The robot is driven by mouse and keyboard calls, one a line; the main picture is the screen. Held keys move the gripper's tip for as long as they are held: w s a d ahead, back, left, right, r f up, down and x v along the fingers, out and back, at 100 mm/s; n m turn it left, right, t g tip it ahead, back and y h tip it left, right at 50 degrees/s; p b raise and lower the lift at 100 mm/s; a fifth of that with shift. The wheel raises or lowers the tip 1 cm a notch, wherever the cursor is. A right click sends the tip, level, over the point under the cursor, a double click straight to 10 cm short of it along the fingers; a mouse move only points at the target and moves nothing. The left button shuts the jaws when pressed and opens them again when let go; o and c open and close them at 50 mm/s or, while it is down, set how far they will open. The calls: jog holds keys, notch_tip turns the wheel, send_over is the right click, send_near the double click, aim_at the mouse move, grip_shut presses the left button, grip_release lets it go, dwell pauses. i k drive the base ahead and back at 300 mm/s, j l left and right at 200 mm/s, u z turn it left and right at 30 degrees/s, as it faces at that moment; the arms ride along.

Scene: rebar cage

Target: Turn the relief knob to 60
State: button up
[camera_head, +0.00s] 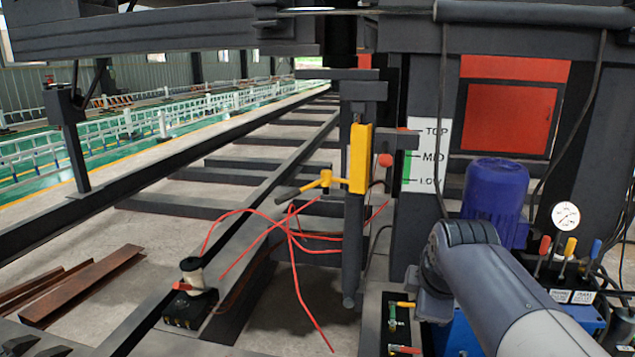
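I cannot make out a relief knob with a scale for certain. A round white pressure gauge (566,216) stands on the hydraulic unit at the right; its reading is too small to tell. Below it are a red-tipped lever (545,244), a yellow-tipped lever (570,247) and a blue-tipped lever (596,248), above small white label plates (571,296). My grey arm crosses the lower right and covers part of the unit. No gripper fingers show, so I cannot see their opening or whether they hold anything.
A blue motor (495,203) stands behind my arm. A yellow clamp (360,158) hangs on a post beside a TOP/MID/LOW scale (430,154). Rusty bars (82,287) lie on the floor.

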aim_at(561, 249)
jog(key=z, duration=1.3)
